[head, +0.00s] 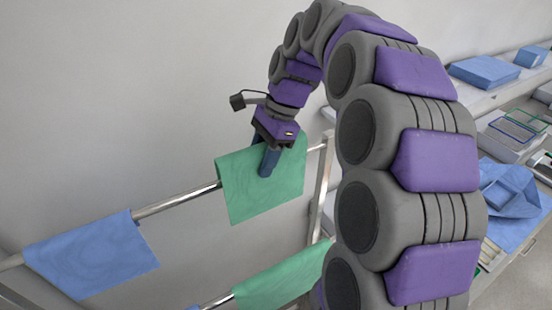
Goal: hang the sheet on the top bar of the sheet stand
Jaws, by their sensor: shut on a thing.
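A green sheet (240,190) is at the right part of the top bar (178,202) of the sheet stand. Its front face hangs down over the bar, and the bar shows on both sides of it. My gripper (266,172) points down at the sheet's upper middle and is shut on it. The far side of the sheet is hidden. A blue sheet (90,255) hangs on the same bar at the left. Another green sheet (285,278) hangs on a lower bar, partly hidden by my arm.
The stand's upright (320,190) is just right of the held sheet. A plain wall is behind. At the right, a counter carries folded blue cloth (484,71), a crumpled blue wrap (515,195) and trays. The top bar is bare between the blue and green sheets.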

